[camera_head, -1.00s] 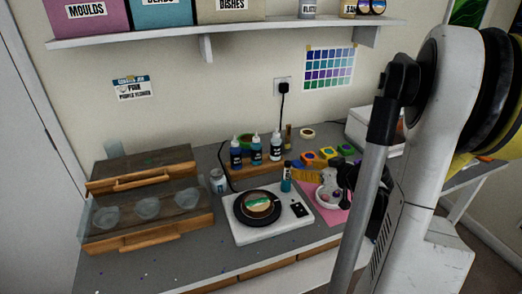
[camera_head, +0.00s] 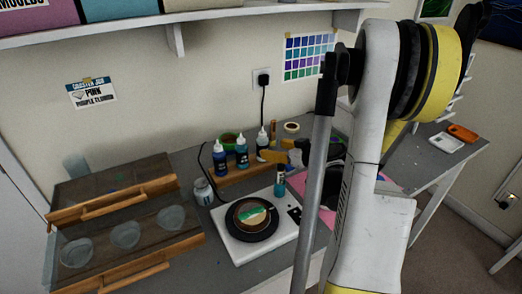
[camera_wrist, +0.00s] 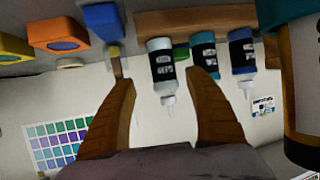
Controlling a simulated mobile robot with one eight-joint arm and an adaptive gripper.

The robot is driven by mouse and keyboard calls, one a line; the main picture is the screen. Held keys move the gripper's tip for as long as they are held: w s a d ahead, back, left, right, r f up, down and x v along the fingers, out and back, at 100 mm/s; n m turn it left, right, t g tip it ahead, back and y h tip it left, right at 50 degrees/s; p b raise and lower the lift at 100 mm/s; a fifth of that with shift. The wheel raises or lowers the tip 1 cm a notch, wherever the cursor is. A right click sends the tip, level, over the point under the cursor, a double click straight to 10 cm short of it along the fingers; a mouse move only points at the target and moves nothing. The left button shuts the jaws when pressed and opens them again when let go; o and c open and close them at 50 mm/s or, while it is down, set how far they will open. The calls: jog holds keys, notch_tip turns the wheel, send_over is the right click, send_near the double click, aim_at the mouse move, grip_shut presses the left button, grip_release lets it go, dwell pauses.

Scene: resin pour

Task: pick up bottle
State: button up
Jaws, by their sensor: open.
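Several bottles are in view; the task does not say which one. Three dropper bottles stand in a row on a wooden rack: dark blue (camera_head: 220,160), mid blue (camera_head: 242,154) and a pale one with a black label (camera_head: 263,141). A small teal bottle (camera_head: 279,182) stands by the scale. My gripper (camera_head: 282,150) is at the rack's right end. The wrist view is upside down. There, my open gripper (camera_wrist: 166,78) has its brown fingers on either side of the pale bottle (camera_wrist: 162,60), apart from it. I cannot tell the depth between them.
A white scale (camera_head: 238,244) with a round dark dish stands in front of the rack. A wooden box with clear cups (camera_head: 125,234) is at left. In the wrist view, a large labelled container (camera_wrist: 304,90) is close at right, and coloured blocks (camera_wrist: 60,35) are at left.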

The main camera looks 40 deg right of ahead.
aim_at(263, 148)
jog(key=x, duration=0.2)
jog(key=b+x, duration=0.1)
jog(key=x, duration=0.1)
jog(key=b+x, duration=0.1)
jog(key=x, duration=0.1)
jog(key=shift+w+a+f, duration=0.1)
jog(key=shift+a+f, duration=0.2)
jog(key=shift+f, duration=0.1)
jog(key=shift+r, duration=0.1)
grip_shut()
